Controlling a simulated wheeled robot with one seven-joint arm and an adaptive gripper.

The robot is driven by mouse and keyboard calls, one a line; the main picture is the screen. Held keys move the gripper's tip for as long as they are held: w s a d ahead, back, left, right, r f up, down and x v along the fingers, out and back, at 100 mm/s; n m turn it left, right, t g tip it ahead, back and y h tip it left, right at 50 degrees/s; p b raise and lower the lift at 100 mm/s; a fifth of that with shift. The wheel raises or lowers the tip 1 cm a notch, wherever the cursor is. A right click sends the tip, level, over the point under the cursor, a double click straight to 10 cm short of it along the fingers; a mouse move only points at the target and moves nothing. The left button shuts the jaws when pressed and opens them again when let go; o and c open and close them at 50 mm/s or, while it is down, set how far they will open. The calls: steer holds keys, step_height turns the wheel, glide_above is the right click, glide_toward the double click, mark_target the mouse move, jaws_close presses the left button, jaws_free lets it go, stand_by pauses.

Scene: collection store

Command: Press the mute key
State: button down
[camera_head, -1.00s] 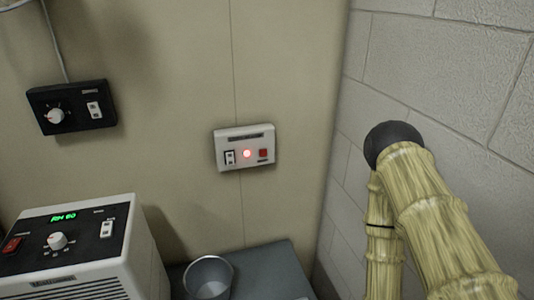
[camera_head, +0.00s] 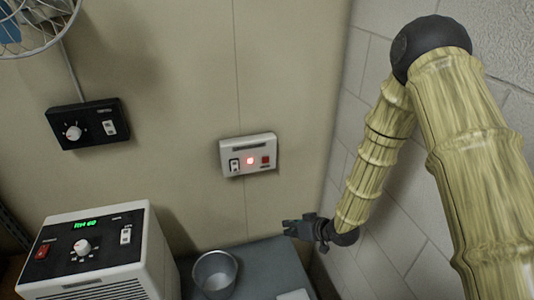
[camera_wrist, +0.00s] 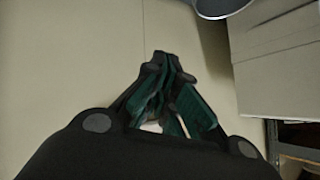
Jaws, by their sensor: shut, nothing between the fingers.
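A white alarm panel (camera_head: 248,148) is fixed to the beige wall. It carries a rocker switch (camera_head: 234,165) at left, a lit red lamp (camera_head: 250,160) in the middle and a red square key (camera_head: 266,160) at right. The labels are too small to read, so I cannot tell which control is marked mute. My gripper (camera_head: 288,228) is below and to the right of the panel, over the grey tabletop, apart from it and pointing left. Its fingers (camera_wrist: 162,60) are shut and empty in the wrist view. The panel does not show in the wrist view.
A metal bucket (camera_head: 215,274) stands on the grey tabletop (camera_head: 258,262). A white dehumidifier (camera_head: 160,262) with a green display stands at lower left. A black control box (camera_head: 88,123) hangs on the wall at left. A block wall (camera_head: 385,262) borders my arm at right.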

steer(key=w+a+r+n+y+p, duration=0.2)
steer(key=w+r, duration=0.4)
steer(key=r, duration=0.6)
steer(key=shift+w+a+r+n+p, duration=0.3)
steer(key=shift+w+a+r, duration=0.1)
steer(key=shift+a, duration=0.5)
steer(key=shift+w+f, duration=0.1)
steer(key=w+a, duration=0.2)
steer(key=w, duration=0.6)
steer(key=shift+a, duration=0.35)
steer(key=shift+w+a, duration=0.3)
steer(key=shift+w, duration=0.55)
stand_by(0.9)
steer(key=shift+s, duration=0.15)
steer(key=shift+s+d, duration=0.3)
steer(key=shift+s, duration=0.4)
steer(key=shift+s+d+p, duration=0.15)
steer(key=shift+s+d, duration=0.1)
steer(key=shift+s, duration=0.55)
steer(key=shift+s+d+p, duration=0.15)
steer(key=shift+s+d, duration=0.1)
steer(key=shift+s, duration=0.55)
steer(key=shift+s+d+p, duration=0.15)
steer(key=shift+s+d, duration=0.1)
steer(key=shift+s, duration=0.55)
